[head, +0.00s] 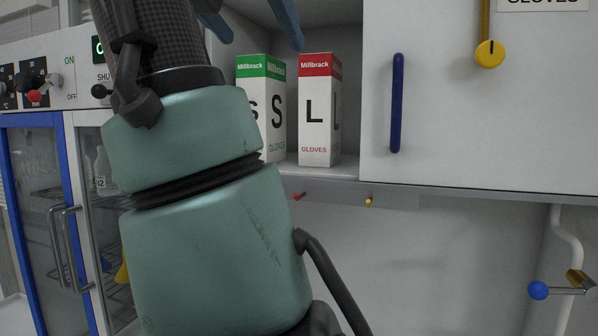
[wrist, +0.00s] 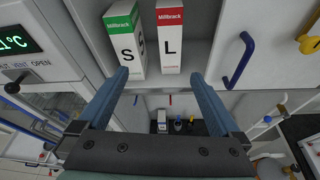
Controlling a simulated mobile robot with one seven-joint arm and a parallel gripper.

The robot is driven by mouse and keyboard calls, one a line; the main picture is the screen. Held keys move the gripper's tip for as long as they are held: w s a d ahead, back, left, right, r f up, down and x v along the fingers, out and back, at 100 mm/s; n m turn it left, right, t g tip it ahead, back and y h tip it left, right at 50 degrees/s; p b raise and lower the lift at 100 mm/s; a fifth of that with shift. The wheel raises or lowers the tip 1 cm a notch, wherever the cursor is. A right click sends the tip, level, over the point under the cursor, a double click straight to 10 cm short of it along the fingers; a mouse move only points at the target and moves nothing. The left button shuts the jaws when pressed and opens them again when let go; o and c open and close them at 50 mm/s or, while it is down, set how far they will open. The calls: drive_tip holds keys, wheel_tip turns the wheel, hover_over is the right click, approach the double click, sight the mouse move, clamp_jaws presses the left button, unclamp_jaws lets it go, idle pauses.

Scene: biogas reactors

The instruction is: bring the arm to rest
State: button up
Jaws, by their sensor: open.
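My gripper (head: 262,40) shows at the top of the head view, with its two blue fingers spread and pointing down. In the wrist view my gripper (wrist: 160,76) is open, with nothing between its fingers. My own green arm covers much of the left half of the head view. Beyond the fingers, a white and green glove box marked S (head: 275,110) and a white and red one marked L (head: 319,115) stand upright in an open cabinet compartment. The boxes also show in the wrist view, as S (wrist: 126,45) and L (wrist: 169,45).
A white cabinet door with a blue handle (head: 397,103) is right of the boxes. A yellow knob (head: 489,53) is farther right. A blue-framed glass cabinet (head: 65,215) stands left. A blue-ended valve lever (head: 538,290) sits lower right. The wall below the shelf is mostly clear.

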wheel_tip(320, 180, down, 11)
drive_tip(key=w+m+t+y+b, duration=0.2)
drive_tip(key=m+t+y+b, duration=0.4)
drive_tip(key=m, duration=0.8)
drive_tip(key=s+d+f+m+t, duration=0.1)
drive_tip(key=s+f+m+t, duration=0.1)
drive_tip(key=s+m, duration=0.3)
drive_tip(key=s+d+f+m+t+h+b, duration=0.1)
drive_tip(key=s+d+f+m+t, duration=0.1)
drive_tip(key=s+m, duration=0.4)
drive_tip(key=s+d+f+m+t+h+b, duration=0.1)
drive_tip(key=s+d+f+m+t, duration=0.1)
drive_tip(key=s+m, duration=0.4)
drive_tip(key=shift+d+t, duration=0.2)
drive_tip(key=shift+t, duration=0.6)
drive_tip(key=shift+w, duration=0.1)
